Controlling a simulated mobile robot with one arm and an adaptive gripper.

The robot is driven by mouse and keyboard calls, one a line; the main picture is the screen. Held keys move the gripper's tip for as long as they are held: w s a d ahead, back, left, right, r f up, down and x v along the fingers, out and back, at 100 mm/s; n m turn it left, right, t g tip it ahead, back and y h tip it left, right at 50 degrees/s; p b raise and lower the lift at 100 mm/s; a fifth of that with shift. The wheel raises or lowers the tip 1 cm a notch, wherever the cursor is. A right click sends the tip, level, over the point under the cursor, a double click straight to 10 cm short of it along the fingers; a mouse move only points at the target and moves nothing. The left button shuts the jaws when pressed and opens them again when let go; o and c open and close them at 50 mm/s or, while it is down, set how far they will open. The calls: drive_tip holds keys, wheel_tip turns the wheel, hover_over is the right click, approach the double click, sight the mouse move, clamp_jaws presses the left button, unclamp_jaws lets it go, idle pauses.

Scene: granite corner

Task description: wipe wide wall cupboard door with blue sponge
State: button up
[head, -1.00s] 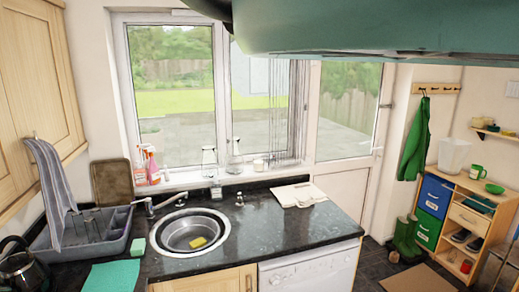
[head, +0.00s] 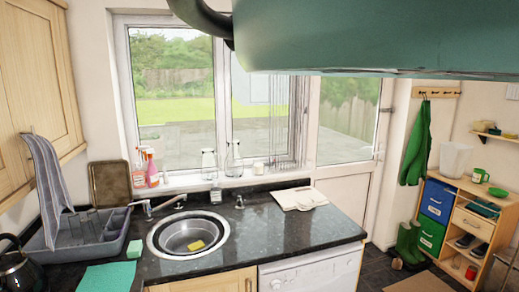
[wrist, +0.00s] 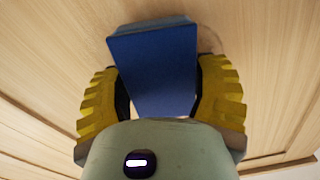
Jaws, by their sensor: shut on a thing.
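In the wrist view my gripper (wrist: 160,92) has its two yellow ridged fingers closed on the sides of the blue sponge (wrist: 155,65). The sponge's far end lies at or very near a pale wood panelled door, the cupboard door (wrist: 55,60); whether it touches cannot be told for sure. A faint curved mark shows on the wood just right of the sponge. In the head view, a wooden wall cupboard (head: 40,75) hangs at the upper left, with a grey cloth (head: 46,180) hanging from it. My gripper and the sponge are not in the head view.
My green arm fills the top of the head view. Below are a round sink (head: 188,235) with a yellow sponge (head: 196,245), a dish rack (head: 80,240), a kettle (head: 14,268) and a teal cloth (head: 108,276). Bottles stand on the windowsill. The dark worktop's right part is mostly clear.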

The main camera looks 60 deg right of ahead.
drive_tip(key=shift+w+d+f+b, duration=0.25)
drive_tip(key=shift+w+d+b, duration=0.4)
drive_tip(key=shift+b, duration=0.1)
drive_tip(key=shift+w+d+r+b, duration=0.2)
drive_tip(key=shift+w+d+b, duration=0.2)
drive_tip(key=shift+w+b, duration=0.15)
drive_tip(key=shift+b, duration=0.35)
